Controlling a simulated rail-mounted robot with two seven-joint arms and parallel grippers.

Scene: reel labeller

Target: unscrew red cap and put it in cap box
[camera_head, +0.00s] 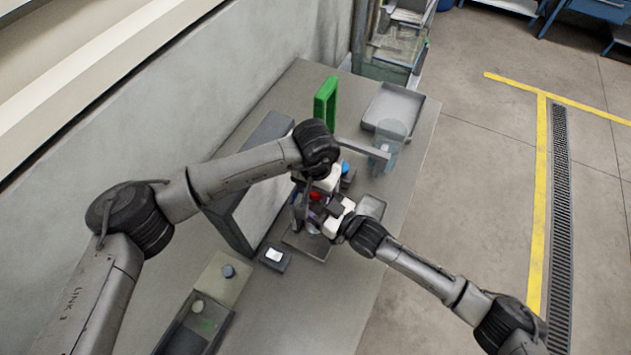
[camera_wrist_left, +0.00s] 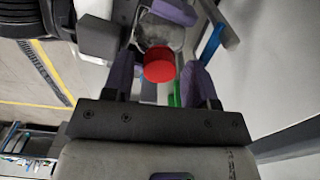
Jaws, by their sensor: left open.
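The red cap (camera_wrist_left: 159,64) sits on a clear bottle (camera_wrist_left: 160,32) in the left wrist view. In the head view a small part of the red cap (camera_head: 315,196) shows between the two grippers. My left gripper (camera_wrist_left: 158,80) is open, its purple fingers on either side of the cap with a visible gap to the right finger. My right gripper (camera_head: 327,218) is at the bottle from the other side. One of its purple fingers (camera_wrist_left: 175,11) lies by the bottle; its grip is partly hidden. I cannot tell which container is the cap box.
A grey tray (camera_head: 393,107) and a clear container (camera_head: 389,139) stand at the back right of the table (camera_head: 330,310). A green frame (camera_head: 326,101) stands behind my left gripper. A small box with a white top (camera_head: 275,256) is in front. The front right of the table is clear.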

